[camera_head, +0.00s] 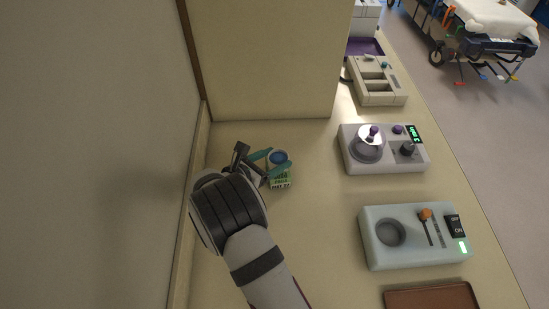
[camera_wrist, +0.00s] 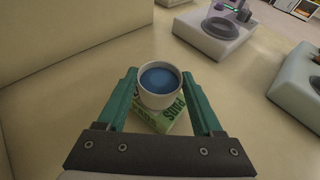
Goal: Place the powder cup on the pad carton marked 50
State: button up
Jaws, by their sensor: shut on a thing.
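The powder cup (camera_wrist: 160,84) is a small white cup with blue contents. In the wrist view it sits between the two teal fingers of my gripper (camera_wrist: 165,92), which is shut on it. The cup is upright. The pad carton (camera_wrist: 150,122) is green and white with "PADS" on it and lies directly below the cup. I cannot tell if the cup's base touches the carton. In the head view the cup (camera_head: 278,157) shows over the carton (camera_head: 281,183), whose front has small print, too small to read surely. My gripper (camera_head: 272,159) reaches it from the left.
A grey device with a round clear-topped well (camera_head: 384,162) and a pale device with a dark well and orange-knobbed lever (camera_head: 415,238) stand to the right. A brown tray (camera_head: 432,296) is at the front. A beige cabinet (camera_head: 265,60) rises behind; a wall is left.

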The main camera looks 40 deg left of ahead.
jog(key=o, duration=1.3)
jog(key=shift+f, duration=0.15)
jog(key=shift+o, duration=0.2)
